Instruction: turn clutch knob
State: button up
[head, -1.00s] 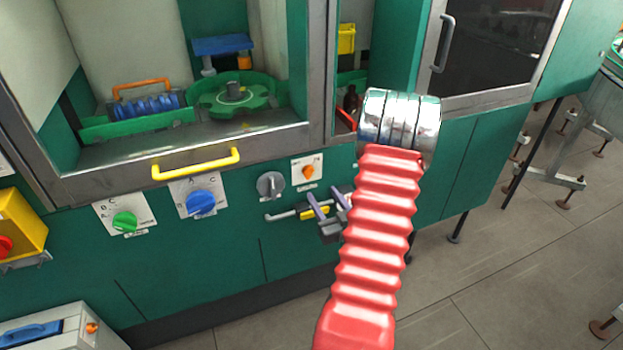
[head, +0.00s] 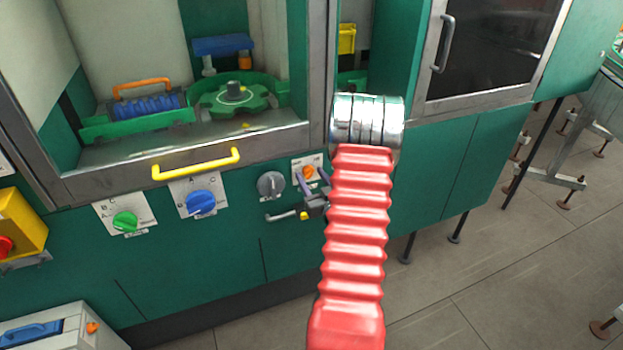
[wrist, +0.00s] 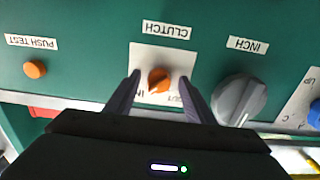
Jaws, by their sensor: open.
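The clutch knob (wrist: 158,79) is small and orange, on a white plate under a CLUTCH label, which appears upside down in the wrist view. It also shows in the head view (head: 308,172), partly covered by my gripper (head: 312,178). In the wrist view my gripper (wrist: 160,80) is open, with one dark finger on each side of the knob. A gap shows between each finger and the knob. I cannot tell whether the fingertips reach as deep as the knob.
The grey INCH knob (wrist: 239,98) sits close to the right finger in the wrist view. An orange PUSH TEST button (wrist: 35,69) is at the left. In the head view, a grey lever (head: 281,216) lies just below my gripper, and a yellow handle (head: 196,164) is up left.

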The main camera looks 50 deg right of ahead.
jog(key=shift+c, duration=0.4)
jog(key=c, duration=0.9)
jog(key=shift+a, duration=0.15)
jog(key=shift+c, duration=0.4)
jog(key=shift+n, duration=0.5)
jog(key=n, duration=0.3)
jog(key=shift+n, duration=0.3)
jog(key=n, duration=0.9)
jog(key=shift+n, duration=2.3)
